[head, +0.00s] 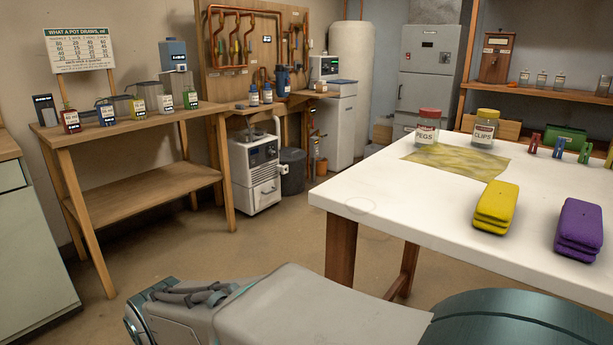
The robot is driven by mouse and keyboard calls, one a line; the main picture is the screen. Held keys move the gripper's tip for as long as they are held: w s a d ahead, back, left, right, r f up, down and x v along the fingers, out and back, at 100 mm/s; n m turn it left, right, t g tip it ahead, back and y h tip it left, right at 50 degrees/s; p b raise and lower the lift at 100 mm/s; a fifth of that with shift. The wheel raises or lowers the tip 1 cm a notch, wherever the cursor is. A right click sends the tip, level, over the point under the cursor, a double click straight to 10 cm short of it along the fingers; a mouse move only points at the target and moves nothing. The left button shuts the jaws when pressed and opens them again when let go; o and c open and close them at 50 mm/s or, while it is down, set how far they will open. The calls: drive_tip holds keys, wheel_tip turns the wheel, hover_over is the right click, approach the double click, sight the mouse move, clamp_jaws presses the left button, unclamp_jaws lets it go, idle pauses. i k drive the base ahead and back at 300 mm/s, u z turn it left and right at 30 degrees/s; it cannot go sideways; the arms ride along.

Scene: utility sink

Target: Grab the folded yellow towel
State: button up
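The folded yellow towel (495,207) lies in a thick, layered stack on the white table (410,212), near its front edge at the right of the head view. A folded purple towel (578,228) lies to its right, with a gap between them. My arm crosses the bottom of the picture, below and in front of the table. My gripper's fingers do not show, so nothing is seen touching the yellow towel.
A flat, patterned yellow cloth (458,161) lies farther back on the table. Behind it stand a red-lidded PEGS jar (427,129) and a yellow-lidded CLIPS jar (484,132). Small coloured clips (559,147) stand at the back right. The table's left front part is clear.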

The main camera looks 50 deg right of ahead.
sight(496, 207)
drive_tip(key=i, duration=0.6)
drive_tip(key=z, duration=3.5)
